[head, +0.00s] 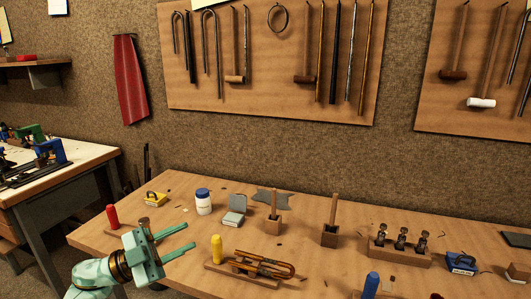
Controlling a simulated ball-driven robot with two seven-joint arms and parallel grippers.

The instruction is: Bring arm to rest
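My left gripper (190,236), pale green, reaches in from the lower left over the front left of the wooden workbench (330,262). Its two fingers point right and stand apart, with nothing visible between them. Their tips are just left of a yellow-handled tool (217,249) and a brass U-shaped tube (264,265) on a wooden board; contact cannot be made out. My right gripper is not in view.
A red-handled tool (113,217) stands left of my gripper, and a white jar with a blue lid (203,203) stands behind it. Wooden blocks with handles and a rack of valves (400,248) stand farther right. Pegboards hang above.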

